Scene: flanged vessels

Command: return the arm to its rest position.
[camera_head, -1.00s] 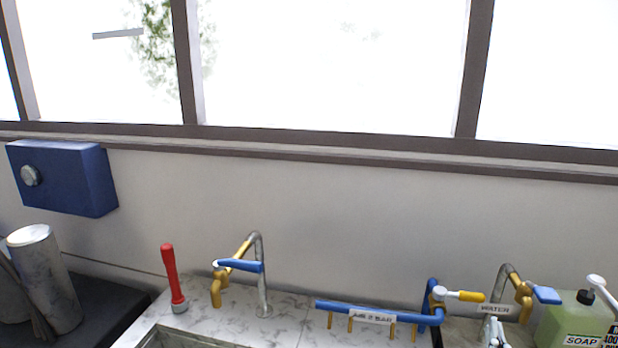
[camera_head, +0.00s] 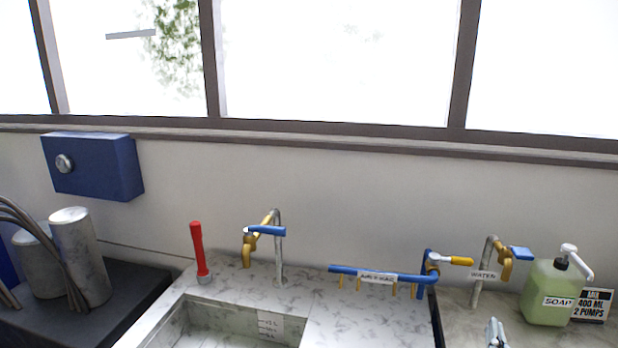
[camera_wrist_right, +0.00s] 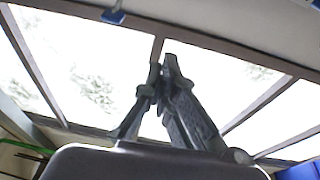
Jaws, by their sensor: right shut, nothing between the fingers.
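My right gripper (camera_head: 496,333) shows only as a grey tip at the bottom edge of the head view, in front of the counter below the water tap. In the right wrist view, the right gripper (camera_wrist_right: 165,75) points up toward the windows, with its fingers together and nothing between them. Most of the right arm is hidden below the head view. My left gripper is not in view.
A marble counter holds a sink (camera_head: 235,325), a red-handled tool (camera_head: 198,252), a tap (camera_head: 277,250), a blue air pipe (camera_head: 385,274), a water tap (camera_head: 492,262) and a green soap bottle (camera_head: 550,290). Metal cylinders (camera_head: 80,255) stand left. A blue box (camera_head: 95,167) hangs on the wall.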

